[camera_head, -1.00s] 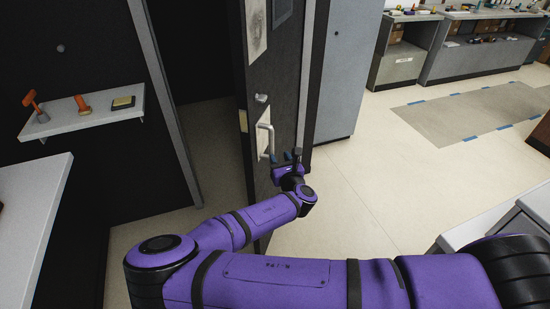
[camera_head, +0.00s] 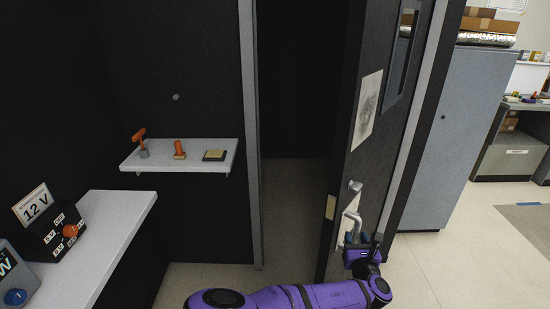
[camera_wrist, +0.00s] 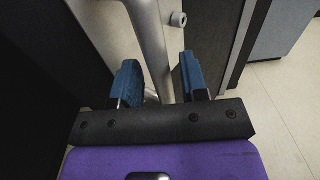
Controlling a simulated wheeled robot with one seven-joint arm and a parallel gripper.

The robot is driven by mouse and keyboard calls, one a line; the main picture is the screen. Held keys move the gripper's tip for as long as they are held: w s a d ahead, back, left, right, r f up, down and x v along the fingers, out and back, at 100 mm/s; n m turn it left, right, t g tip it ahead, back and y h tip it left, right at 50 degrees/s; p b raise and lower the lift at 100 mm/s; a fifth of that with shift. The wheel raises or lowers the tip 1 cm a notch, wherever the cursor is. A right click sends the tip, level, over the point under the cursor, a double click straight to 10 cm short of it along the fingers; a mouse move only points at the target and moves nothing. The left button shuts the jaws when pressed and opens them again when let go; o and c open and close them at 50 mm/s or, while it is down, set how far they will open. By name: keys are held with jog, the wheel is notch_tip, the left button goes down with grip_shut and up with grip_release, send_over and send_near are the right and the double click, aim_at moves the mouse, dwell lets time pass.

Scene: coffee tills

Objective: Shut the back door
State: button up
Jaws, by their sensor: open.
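The back door (camera_head: 374,150) is a dark panel standing partly open, with a dark doorway (camera_head: 300,120) to its left in the head view. Its silver lever or pull handle (camera_head: 351,225) sits low on the door face, below a small lock knob (camera_head: 355,186). My gripper (camera_head: 362,240) is at the handle. In the wrist view my gripper (camera_wrist: 160,85) has its blue fingers apart, one on each side of the handle bar (camera_wrist: 150,45). The fingers look open around the bar; I cannot tell whether either touches it.
A white shelf (camera_head: 190,160) with orange-handled tools is on the left wall. A white counter (camera_head: 95,225) with a 12 V box (camera_head: 50,220) is at lower left. A grey cabinet (camera_head: 450,130) stands right of the door. Floor (camera_head: 470,250) at right is clear.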

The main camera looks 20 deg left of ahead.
aim_at(341, 230)
jog(key=shift+w+a+f, duration=0.1)
jog(key=shift+w, duration=0.3)
jog(key=shift+c, duration=0.9)
jog(key=shift+s, duration=0.15)
grip_shut()
jog(key=shift+w+a, duration=0.45)
jog(key=shift+a, duration=0.35)
jog(key=shift+w+a, duration=0.4)
jog(key=shift+a, duration=0.45)
jog(key=shift+w+a, duration=0.45)
jog(key=shift+a, duration=0.35)
jog(key=shift+o, duration=1.9)
grip_release()
jog(key=shift+d, duration=0.15)
jog(key=shift+s, duration=0.1)
